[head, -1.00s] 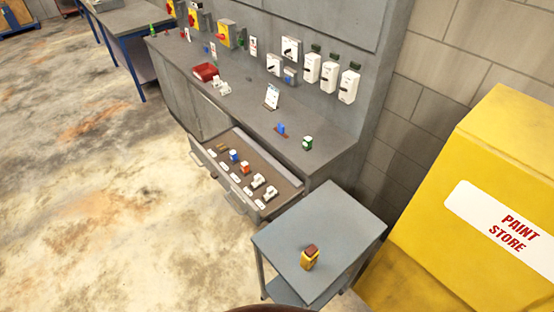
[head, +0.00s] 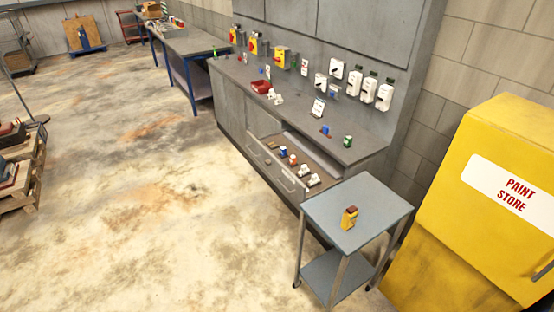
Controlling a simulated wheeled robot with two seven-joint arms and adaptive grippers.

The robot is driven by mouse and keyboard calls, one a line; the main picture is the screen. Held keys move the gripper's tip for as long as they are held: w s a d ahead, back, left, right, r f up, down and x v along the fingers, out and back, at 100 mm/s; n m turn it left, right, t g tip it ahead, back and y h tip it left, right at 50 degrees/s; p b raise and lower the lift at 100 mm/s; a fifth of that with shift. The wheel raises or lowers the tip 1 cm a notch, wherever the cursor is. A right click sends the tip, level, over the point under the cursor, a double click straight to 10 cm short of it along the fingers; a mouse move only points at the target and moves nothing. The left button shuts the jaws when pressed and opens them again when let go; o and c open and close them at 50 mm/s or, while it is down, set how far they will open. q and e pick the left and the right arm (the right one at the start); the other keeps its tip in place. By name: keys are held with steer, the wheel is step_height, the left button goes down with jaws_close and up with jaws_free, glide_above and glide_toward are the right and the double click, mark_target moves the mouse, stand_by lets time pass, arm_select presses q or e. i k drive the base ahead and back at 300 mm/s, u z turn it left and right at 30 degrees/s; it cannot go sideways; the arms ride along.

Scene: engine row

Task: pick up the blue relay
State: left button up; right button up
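Two small blue pieces could be the blue relay. One blue piece (head: 325,130) stands on the grey counter on a small reddish patch. The other blue piece (head: 283,152) sits in the open drawer, beside an orange-red and white piece (head: 293,159). At this size I cannot tell which one is the relay. Neither of my grippers shows in the head view.
The open drawer (head: 265,157) juts out from the grey counter (head: 228,72). A grey trolley (head: 380,200) with a yellow-and-brown piece (head: 349,217) stands in front. A yellow paint store cabinet (head: 490,230) stands at right. Pallets (head: 22,178) are at left. The floor between is clear.

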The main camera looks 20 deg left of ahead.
mark_target(283, 150)
steer(key=u, duration=0.75)
steer(key=i, duration=0.75)
steer(key=u, duration=1.1)
steer(key=i, duration=2.15)
steer(key=z, duration=0.8)
